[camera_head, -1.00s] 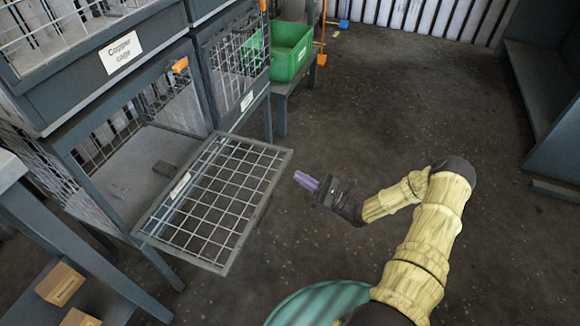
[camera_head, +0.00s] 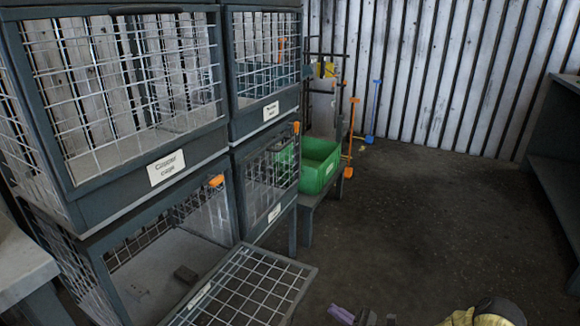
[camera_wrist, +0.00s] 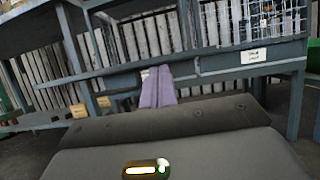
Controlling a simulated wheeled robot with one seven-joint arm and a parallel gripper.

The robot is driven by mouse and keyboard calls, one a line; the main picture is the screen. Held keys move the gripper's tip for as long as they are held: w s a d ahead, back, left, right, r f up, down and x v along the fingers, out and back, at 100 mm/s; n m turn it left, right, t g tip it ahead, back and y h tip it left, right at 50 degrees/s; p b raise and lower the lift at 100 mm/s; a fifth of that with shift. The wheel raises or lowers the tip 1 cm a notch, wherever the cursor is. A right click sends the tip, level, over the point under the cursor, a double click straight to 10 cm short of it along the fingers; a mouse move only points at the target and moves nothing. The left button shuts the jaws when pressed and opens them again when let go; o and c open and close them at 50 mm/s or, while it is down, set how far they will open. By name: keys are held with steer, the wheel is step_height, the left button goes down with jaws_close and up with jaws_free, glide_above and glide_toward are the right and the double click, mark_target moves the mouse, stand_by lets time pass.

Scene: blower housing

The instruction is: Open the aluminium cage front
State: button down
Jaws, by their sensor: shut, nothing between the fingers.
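The lower left cage's mesh front (camera_head: 255,288) is swung down and sticks out towards me, roughly level, with its lower part cut off by the picture edge. Its label is too oblique to read. An orange latch (camera_head: 216,181) sits at the top of the opening. My gripper (camera_head: 341,314) is at the bottom edge, right of the lowered front and apart from it. In the wrist view its purple fingers (camera_wrist: 157,88) are together and empty.
The cage labelled Copper cage (camera_head: 120,90) is above, with its front up. The lower right cage (camera_head: 268,180) is closed. A green bin (camera_head: 318,165) stands on a low bench beyond. Open floor (camera_head: 420,220) lies to the right, before a dark shelf unit (camera_head: 560,160).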

steer(key=s+a+r+n+g+h+p, duration=0.1)
steer(key=s+a+r+n+g+h, duration=0.25)
steer(key=s+n+g+h, duration=0.35)
steer(key=s+a+r+n+g+h+p, duration=0.1)
steer(key=s+a+r+n+g+h, duration=0.1)
steer(key=s+r+n+g+h, duration=0.5)
steer(key=d+r+n+t+h+p, duration=0.1)
steer(key=r+n+h+p, duration=0.1)
steer(key=r+p, duration=1.1)
steer(key=d+r+n+t+h+p, duration=0.1)
steer(key=r+n+p, duration=0.3)
steer(key=r+p, duration=0.9)
steer(key=s+d+r+n+t+h+p, duration=0.1)
steer(key=d+r+n+t+h+p, duration=0.1)
steer(key=r+p, duration=1.1)
step_height(320, 180, up, 9)
steer(key=shift+r+n+t+h+p, duration=0.1)
steer(key=shift+n+t+h+p, duration=0.2)
steer(key=shift+n+t+h, duration=0.4)
steer(key=shift+s, duration=0.1)
